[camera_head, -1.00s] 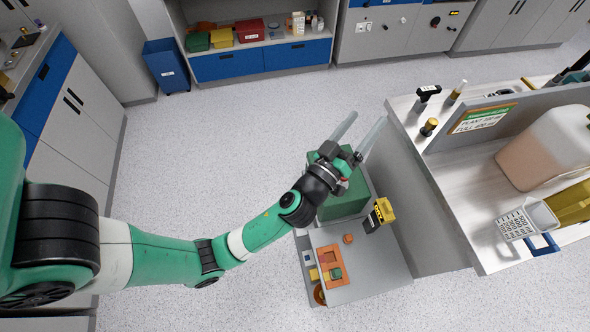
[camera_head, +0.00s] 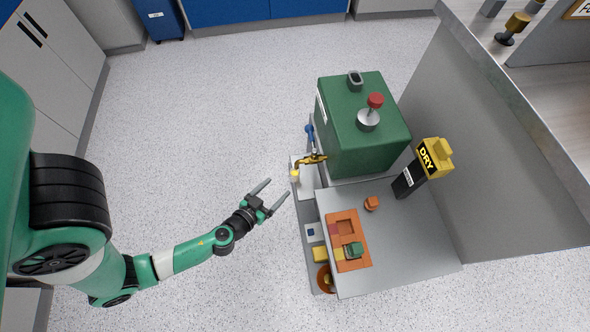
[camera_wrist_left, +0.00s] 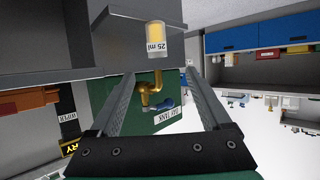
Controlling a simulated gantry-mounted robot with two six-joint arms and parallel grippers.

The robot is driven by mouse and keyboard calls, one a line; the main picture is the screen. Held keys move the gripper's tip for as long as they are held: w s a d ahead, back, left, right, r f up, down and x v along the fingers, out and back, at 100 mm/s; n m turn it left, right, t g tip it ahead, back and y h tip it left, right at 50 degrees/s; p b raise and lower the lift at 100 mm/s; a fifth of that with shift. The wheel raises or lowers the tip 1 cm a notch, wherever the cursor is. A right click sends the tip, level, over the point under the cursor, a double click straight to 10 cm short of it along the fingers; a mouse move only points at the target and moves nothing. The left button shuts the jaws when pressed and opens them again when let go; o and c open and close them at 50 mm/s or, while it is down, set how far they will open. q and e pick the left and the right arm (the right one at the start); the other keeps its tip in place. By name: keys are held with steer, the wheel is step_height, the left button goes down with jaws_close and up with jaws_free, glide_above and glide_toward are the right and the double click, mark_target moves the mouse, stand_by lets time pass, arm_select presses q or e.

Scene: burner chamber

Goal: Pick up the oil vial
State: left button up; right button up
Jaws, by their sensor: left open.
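The oil vial (camera_head: 295,176) is a small clear vial with yellow contents. It stands under the brass tap (camera_head: 313,159) of the green tank (camera_head: 360,130), on a low grey ledge (camera_head: 307,187). In the left wrist view the vial (camera_wrist_left: 156,42) shows upside down with a "25 ml" label, beyond the fingertips and between their lines. My left gripper (camera_head: 278,187) is open and empty, just left of the vial and apart from it, its fingers pointing toward the tank side. The left wrist view shows both open fingers (camera_wrist_left: 160,78). My right gripper is not in view.
An orange tray (camera_head: 345,225) with small blocks sits on the grey cart top (camera_head: 400,250). A black and yellow "DRY" wiper holder (camera_head: 420,168) stands right of it. The brass tap is close beside the vial. Open floor lies left of the cart.

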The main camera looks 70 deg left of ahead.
arm_select(q)
glide_toward(297, 170)
steer(key=x, duration=0.8)
steer(key=shift+w+a+b, duration=0.15)
steer(key=shift+w+b, duration=0.15)
steer(key=shift+b, duration=0.1)
steer(key=shift+s, duration=0.2)
steer(key=shift+c, duration=0.7)
jaws_close()
